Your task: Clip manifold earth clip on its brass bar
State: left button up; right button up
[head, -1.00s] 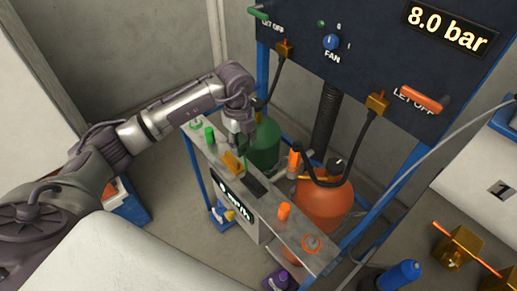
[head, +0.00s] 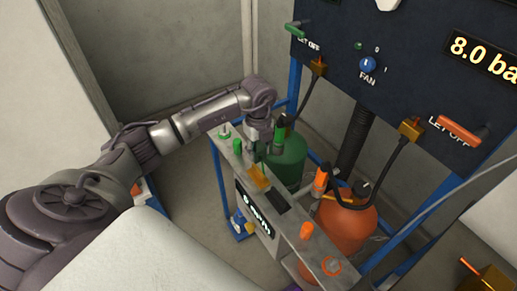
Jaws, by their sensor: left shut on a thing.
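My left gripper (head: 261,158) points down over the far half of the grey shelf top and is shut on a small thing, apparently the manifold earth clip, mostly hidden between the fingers. A thin green piece shows below the fingertips. A yellow brass-coloured piece (head: 258,178), likely the brass bar, sits on the shelf just below the fingers. I cannot tell whether the held thing touches it. My right gripper is not in view.
The grey shelf (head: 313,257) carries green and orange pegs and a dark plate. A green cylinder (head: 289,160) and an orange cylinder (head: 347,228) stand behind it with black hoses. The dark panel (head: 395,80) rises behind.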

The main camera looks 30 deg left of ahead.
aim_at(259, 170)
pick_arm(q)
jog(key=shift+f+b, duration=0.3)
jog(key=shift+f, duration=0.35)
jog(key=shift+f+b, duration=0.6)
jog(key=shift+f, duration=0.25)
jog(key=shift+f+b, duration=0.5)
jog(key=shift+f, duration=0.3)
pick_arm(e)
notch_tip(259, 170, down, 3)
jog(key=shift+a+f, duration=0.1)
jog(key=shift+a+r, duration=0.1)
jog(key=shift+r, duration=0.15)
pick_arm(q)
jog(key=shift+f+b, duration=1.2)
jog(key=shift+f, duration=0.85)
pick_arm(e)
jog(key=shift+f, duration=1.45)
pick_arm(q)
jog(key=o, duration=1.3)
jog(key=shift+c, duration=0.2)
